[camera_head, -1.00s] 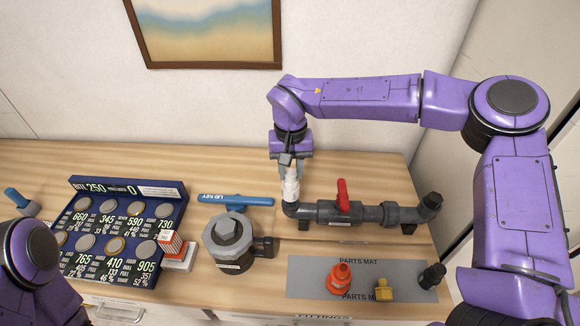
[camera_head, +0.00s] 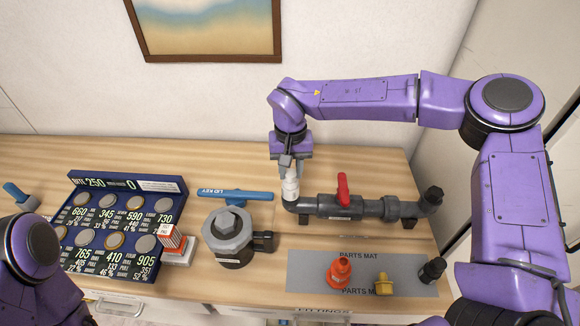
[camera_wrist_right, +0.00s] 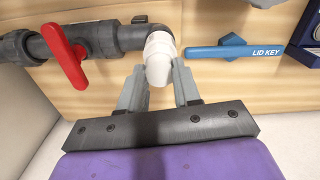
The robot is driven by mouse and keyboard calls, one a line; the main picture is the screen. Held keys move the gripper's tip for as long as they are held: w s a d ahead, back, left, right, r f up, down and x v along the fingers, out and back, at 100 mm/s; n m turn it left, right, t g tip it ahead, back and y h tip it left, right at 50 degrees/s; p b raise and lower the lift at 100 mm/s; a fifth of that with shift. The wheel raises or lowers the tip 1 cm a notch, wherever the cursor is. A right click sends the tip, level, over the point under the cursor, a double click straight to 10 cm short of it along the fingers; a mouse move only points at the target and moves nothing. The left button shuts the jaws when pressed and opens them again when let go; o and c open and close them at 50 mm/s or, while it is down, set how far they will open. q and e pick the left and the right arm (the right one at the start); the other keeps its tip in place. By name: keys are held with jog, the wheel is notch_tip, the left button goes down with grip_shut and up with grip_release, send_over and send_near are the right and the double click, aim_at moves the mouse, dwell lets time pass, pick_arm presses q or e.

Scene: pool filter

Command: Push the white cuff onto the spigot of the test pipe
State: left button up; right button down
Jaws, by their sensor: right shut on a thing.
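The white cuff (camera_head: 290,187) stands upright at the left end of the grey test pipe (camera_head: 325,209), on the upturned elbow. It also shows in the right wrist view (camera_wrist_right: 159,62), in line with the pipe's elbow, and seems to touch it. How deep the spigot sits inside the cuff is hidden. My right gripper (camera_head: 288,172) points down over that end, shut on the white cuff; its fingers flank the cuff in the right wrist view (camera_wrist_right: 160,80). My left arm shows at the lower left, but its gripper is out of view.
A red valve handle (camera_head: 343,187) rises from the pipe, right of the cuff. A blue lid key (camera_head: 235,196) and a grey filter housing (camera_head: 228,237) lie to the left. A parts mat (camera_head: 310,262) with orange, yellow and black fittings lies in front.

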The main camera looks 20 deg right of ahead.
jog(key=shift+f, duration=0.4)
jog(key=c, duration=0.7)
grip_release()
jog(key=shift+r, duration=0.1)
notch_tip(320, 180, up, 3)
jog(key=shift+f+p, duration=0.15)
jog(key=shift+p, duration=0.75)
jog(key=shift+r, duration=1.1)
